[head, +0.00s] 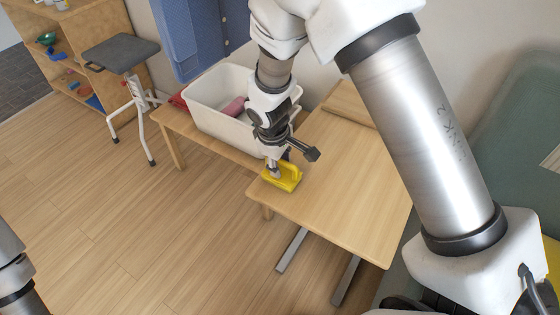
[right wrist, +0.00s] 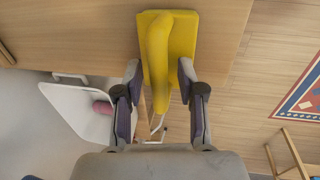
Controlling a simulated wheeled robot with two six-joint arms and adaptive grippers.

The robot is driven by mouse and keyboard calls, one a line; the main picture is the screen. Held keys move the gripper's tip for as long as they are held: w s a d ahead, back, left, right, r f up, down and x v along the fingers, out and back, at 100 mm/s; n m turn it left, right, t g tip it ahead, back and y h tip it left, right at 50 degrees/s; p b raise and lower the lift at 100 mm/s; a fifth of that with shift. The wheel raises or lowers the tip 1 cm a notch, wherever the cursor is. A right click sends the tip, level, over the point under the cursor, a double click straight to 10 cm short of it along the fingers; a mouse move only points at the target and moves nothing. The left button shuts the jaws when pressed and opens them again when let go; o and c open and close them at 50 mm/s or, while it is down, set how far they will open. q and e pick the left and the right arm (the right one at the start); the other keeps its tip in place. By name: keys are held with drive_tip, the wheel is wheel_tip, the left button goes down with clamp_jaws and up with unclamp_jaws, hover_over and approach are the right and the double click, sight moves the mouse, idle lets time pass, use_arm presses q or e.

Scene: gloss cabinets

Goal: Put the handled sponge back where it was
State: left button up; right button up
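The handled sponge (head: 286,178) is yellow, with a raised bar handle. In the head view it is at the near left corner of the wooden table (head: 345,185); I cannot tell whether it rests there or is just above. My right gripper (head: 274,168) is right over it, pointing down. In the right wrist view, the handle of the sponge (right wrist: 160,45) runs between the two fingers of the gripper (right wrist: 160,80). The fingers are close on both sides, but contact is unclear. My left gripper is out of view; only part of its arm shows at lower left.
A white bin (head: 215,112) with a pink item (head: 235,106) inside stands on a low wooden bench left of the table. A grey-topped stool (head: 121,52) and a wooden shelf (head: 90,30) are further left. The floor in front is clear.

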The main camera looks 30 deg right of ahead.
drive_tip(key=shift+r, duration=0.35)
wheel_tip(320, 180, up, 11)
drive_tip(key=s+a+p, duration=0.1)
drive_tip(key=a+p, duration=0.1)
drive_tip(key=shift+r, duration=0.2)
drive_tip(key=shift+s, duration=0.1)
